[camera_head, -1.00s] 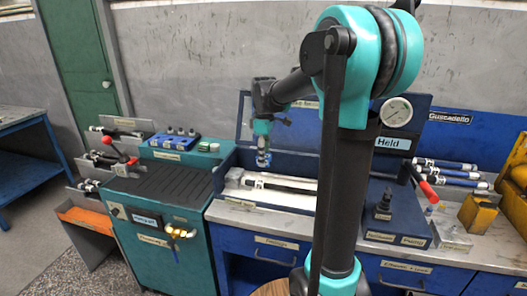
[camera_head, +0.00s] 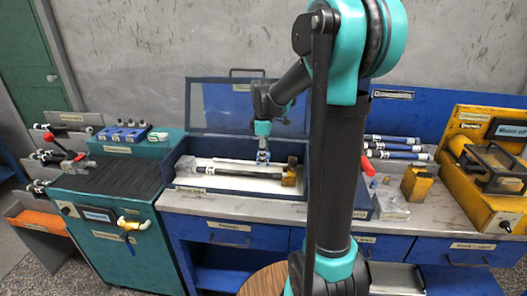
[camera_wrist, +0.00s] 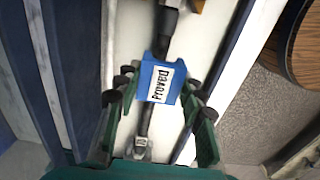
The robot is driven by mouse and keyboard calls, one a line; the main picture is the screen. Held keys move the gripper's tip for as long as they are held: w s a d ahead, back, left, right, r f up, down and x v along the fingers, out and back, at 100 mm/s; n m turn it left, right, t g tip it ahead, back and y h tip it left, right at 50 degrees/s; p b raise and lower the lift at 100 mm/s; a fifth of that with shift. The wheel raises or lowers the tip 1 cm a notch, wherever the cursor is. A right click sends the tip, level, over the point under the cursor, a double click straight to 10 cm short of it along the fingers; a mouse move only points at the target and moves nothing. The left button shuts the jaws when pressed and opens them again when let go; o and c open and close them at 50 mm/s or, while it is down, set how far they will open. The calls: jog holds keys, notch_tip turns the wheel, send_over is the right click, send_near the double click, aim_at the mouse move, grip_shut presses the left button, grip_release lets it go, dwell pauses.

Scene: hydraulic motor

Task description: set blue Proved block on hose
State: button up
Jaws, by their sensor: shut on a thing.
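My gripper (camera_head: 263,155) is shut on the small blue Proved block (camera_wrist: 157,80), with one finger on each side of it. The block's white label faces the wrist camera. The dark hose (camera_head: 238,182) lies in an open blue box on the bench, and my gripper is over its right part. In the wrist view the hose (camera_wrist: 166,30) runs under the block and shows above and below it, with a silvery fitting (camera_wrist: 138,146) at the lower end. I cannot tell whether the block touches the hose.
The open box (camera_head: 178,152) has walls around the hose and a raised lid (camera_head: 232,105) behind. A brass-coloured piece (camera_head: 290,174) stands at the hose's right end. A teal cabinet (camera_head: 108,175) is to the left, and a yellow machine (camera_head: 485,185) is at the far right.

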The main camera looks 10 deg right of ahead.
jog(key=shift+f, duration=2.25)
jog(key=shift+f, duration=1.55)
jog(key=o, duration=1)
jog(key=shift+r, duration=0.1)
notch_tip(320, 180, up, 12)
jog(key=shift+f, duration=0.1)
